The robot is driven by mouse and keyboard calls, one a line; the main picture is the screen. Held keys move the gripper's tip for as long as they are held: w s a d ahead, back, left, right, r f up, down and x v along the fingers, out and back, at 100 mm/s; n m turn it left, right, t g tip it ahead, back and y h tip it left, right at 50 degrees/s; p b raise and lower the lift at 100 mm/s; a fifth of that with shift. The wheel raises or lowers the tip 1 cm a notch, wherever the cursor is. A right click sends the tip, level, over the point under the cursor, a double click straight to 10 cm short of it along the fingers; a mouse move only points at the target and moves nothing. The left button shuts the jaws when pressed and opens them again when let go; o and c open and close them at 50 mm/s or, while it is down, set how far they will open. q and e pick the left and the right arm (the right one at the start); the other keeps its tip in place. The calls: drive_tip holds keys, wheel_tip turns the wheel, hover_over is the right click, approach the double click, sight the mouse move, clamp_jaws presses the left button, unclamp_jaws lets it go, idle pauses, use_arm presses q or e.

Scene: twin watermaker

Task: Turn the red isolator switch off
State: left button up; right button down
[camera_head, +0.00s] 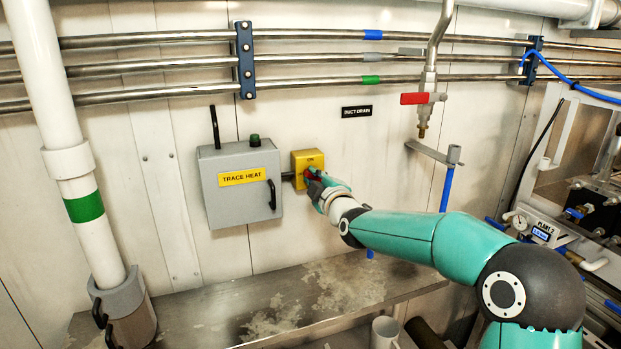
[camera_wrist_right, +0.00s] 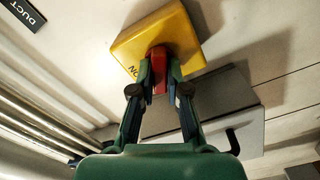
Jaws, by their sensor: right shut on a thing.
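The red isolator switch (camera_wrist_right: 158,68) is a red handle on a yellow box (camera_head: 307,158) on the wall, right of the grey trace heat cabinet. In the right wrist view the yellow box (camera_wrist_right: 184,32) shows part of a dark "ON" mark beside the handle. My right gripper (camera_wrist_right: 160,76) is shut on the red handle, one finger on each side of it. In the head view the right gripper (camera_head: 313,178) covers most of the handle. My left gripper is not in view.
The grey cabinet (camera_head: 238,207) labelled "TRACE HEAT" stands close left of the box. A red-handled drain valve (camera_head: 414,98) hangs at upper right. Steel pipes (camera_head: 310,61) cross above.

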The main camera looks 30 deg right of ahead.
drive_tip(key=n, duration=0.5)
drive_tip(key=shift+a, duration=0.2)
drive_tip(key=shift+f+n, duration=0.1)
drive_tip(key=shift+n, duration=0.3)
drive_tip(key=c, duration=1.2)
unclamp_jaws()
drive_tip(key=shift+w+a+f, duration=0.1)
drive_tip(key=shift+w, duration=0.1)
drive_tip(key=shift+o, duration=0.2)
drive_tip(key=shift+s, duration=0.1)
drive_tip(key=shift+s, duration=0.1)
drive_tip(key=v, duration=1.1)
drive_tip(key=shift+s, duration=0.35)
